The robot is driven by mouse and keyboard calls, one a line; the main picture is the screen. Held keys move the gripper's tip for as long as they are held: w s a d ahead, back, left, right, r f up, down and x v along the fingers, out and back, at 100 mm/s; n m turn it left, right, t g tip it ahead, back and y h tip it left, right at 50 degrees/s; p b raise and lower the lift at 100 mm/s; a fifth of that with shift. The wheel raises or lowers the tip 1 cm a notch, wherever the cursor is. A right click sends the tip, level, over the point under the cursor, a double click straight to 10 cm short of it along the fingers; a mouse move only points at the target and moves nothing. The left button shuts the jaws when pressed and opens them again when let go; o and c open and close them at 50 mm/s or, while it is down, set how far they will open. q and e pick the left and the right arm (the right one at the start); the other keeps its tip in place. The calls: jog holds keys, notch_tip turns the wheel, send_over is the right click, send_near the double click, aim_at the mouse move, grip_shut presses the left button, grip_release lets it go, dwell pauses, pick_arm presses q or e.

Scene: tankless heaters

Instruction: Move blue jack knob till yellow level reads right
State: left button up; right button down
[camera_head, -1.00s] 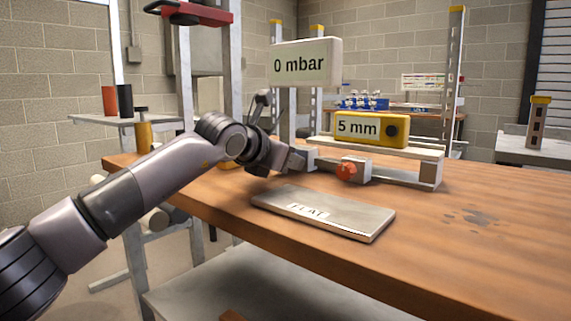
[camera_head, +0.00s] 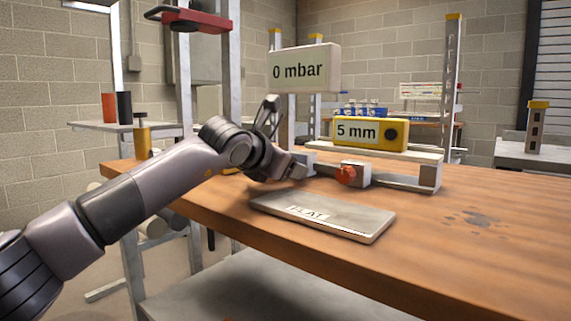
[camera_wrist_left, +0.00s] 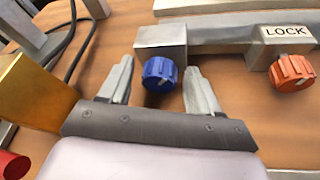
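The yellow level (camera_head: 384,133) rests on a pale bar above the table and its display reads 5 mm. In the left wrist view the blue jack knob (camera_wrist_left: 160,75) sits below a grey block, with my left gripper (camera_wrist_left: 159,76) open around it. One finger stands on each side, with a visible gap to the knob. In the head view my left gripper (camera_head: 296,170) is at the left end of the bar's frame and the blue knob is hidden there. My right gripper is not in view.
An orange knob (camera_head: 346,174), by a LOCK label in the wrist view, is right of the blue one. A plate marked FLAT (camera_head: 340,217) lies in front. A 0 mbar display (camera_head: 303,67) stands behind. A gold-coloured block (camera_wrist_left: 38,92) is left of the gripper.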

pick_arm(q)
jog(key=shift+s+a, duration=0.1)
jog(key=shift+v, duration=3.3)
jog(key=shift+s, duration=0.15)
